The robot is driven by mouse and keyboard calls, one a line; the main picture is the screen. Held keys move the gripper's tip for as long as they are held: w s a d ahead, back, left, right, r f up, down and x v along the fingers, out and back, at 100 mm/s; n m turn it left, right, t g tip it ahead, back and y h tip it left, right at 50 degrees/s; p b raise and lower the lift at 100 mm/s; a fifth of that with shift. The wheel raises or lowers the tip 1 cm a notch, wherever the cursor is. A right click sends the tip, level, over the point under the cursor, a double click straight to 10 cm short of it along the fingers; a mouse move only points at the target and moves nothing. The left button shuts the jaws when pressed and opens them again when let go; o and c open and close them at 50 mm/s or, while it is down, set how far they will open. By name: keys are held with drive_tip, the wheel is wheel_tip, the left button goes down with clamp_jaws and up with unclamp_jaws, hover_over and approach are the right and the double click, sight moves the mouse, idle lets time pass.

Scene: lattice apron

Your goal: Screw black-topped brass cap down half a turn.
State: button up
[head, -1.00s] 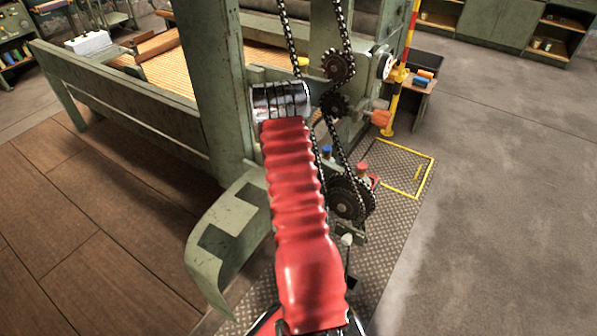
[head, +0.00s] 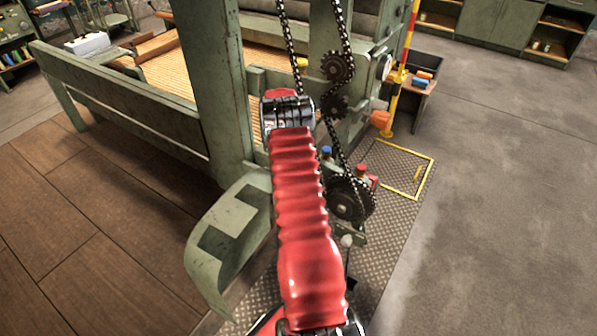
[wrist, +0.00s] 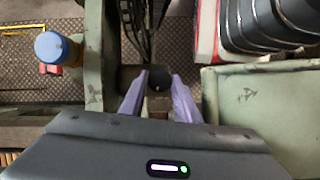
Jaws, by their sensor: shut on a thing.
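In the wrist view, the black-topped cap (wrist: 160,78) shows as a dark round top between the fingertips of my gripper (wrist: 158,84). The two pale purple fingers are closed in on it from either side. A little brownish surface shows just below the black top, but I cannot make out the brass clearly. In the head view my red-sleeved arm hides the gripper and this cap.
A blue-topped cap (wrist: 55,48) stands to the left in the wrist view. In the head view, blue (head: 326,152) and red (head: 362,171) tops stand near the chain and lower gear (head: 345,198). Green frame walls (wrist: 265,105) crowd the gripper. Open floor (head: 500,200) lies right.

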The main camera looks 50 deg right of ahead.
drive_tip(key=shift+w, duration=0.15)
drive_tip(key=o, duration=1)
drive_tip(key=shift+o, duration=0.2)
drive_tip(key=v, duration=0.7)
drive_tip(key=shift+r, duration=0.2)
